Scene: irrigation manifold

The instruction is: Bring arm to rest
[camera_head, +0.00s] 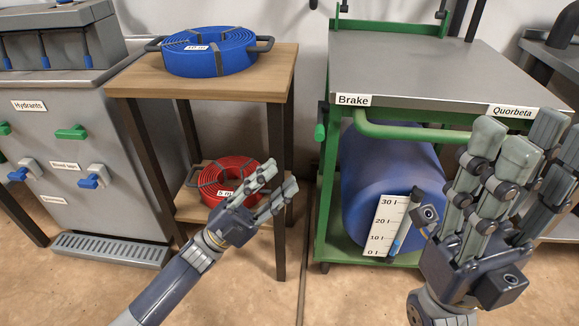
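My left gripper (277,178) reaches in from the bottom left. Its fingers are extended and apart, with nothing between them. It shows in front of the red hose coil and the wooden stand's right leg, touching neither as far as I can see. My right gripper (518,138) is large at the right edge, close to the camera. Its fingers point up and stand extended, with nothing held. It covers part of the green cart and its blue tank. Both palms are visible; the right arm is mostly out of view.
A wooden stand (200,84) holds a blue hose coil (209,52) on top and the red hose coil (224,181) below. The green cart (440,60) carries a blue tank (385,180) with a scale. A hydrant cabinet (75,150) stands left. Floor in front is clear.

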